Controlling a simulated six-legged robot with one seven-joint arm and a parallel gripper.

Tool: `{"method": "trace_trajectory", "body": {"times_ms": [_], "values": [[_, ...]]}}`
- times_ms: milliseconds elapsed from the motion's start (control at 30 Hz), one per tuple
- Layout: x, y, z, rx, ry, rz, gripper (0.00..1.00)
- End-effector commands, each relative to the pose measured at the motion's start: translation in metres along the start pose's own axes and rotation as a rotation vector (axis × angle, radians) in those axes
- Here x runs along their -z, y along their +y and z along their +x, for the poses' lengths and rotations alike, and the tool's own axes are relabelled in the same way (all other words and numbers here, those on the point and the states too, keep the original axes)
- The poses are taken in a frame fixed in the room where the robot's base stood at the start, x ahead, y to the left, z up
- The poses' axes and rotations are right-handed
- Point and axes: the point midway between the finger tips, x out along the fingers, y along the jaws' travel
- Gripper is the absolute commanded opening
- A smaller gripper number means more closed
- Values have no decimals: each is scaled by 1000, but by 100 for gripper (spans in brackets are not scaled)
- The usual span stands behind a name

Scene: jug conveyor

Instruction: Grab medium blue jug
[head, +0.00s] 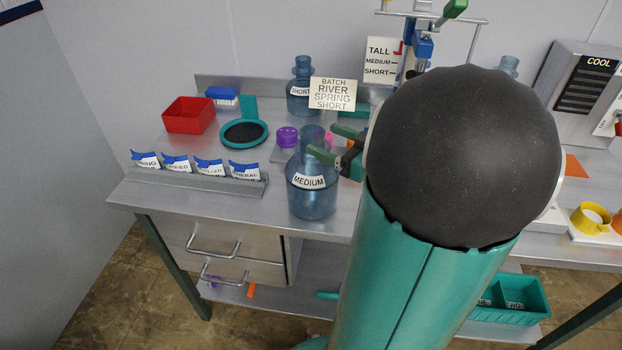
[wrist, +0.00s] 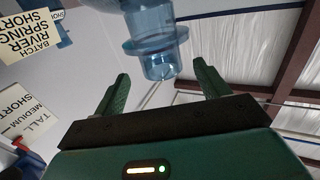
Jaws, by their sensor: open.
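The medium blue jug (head: 312,196) stands upright near the front edge of the metal bench, with a white MEDIUM label on its front. My gripper (head: 334,144) is at the height of the jug's neck, with its green fingers pointing left toward it. In the wrist view the jug's neck (wrist: 158,62) shows at the top, ahead of and between the open fingers of my gripper (wrist: 160,88). The fingers look empty. I cannot tell whether a finger touches the jug. My arm hides part of the bench to the right.
A blue jug labelled SHORT (head: 299,98) stands behind, by a BATCH sign (head: 332,94). A red bin (head: 188,115), a round green tray (head: 244,145) and a rack of blue-topped labels (head: 210,175) lie left.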

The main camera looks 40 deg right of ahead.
Motion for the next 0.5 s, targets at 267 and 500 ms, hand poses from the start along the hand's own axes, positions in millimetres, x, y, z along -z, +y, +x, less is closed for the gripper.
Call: {"method": "trace_trajectory", "body": {"times_ms": [267, 500], "values": [[4, -1, 28, 2, 1, -1, 74], [6, -2, 62, 1, 0, 1, 74]]}}
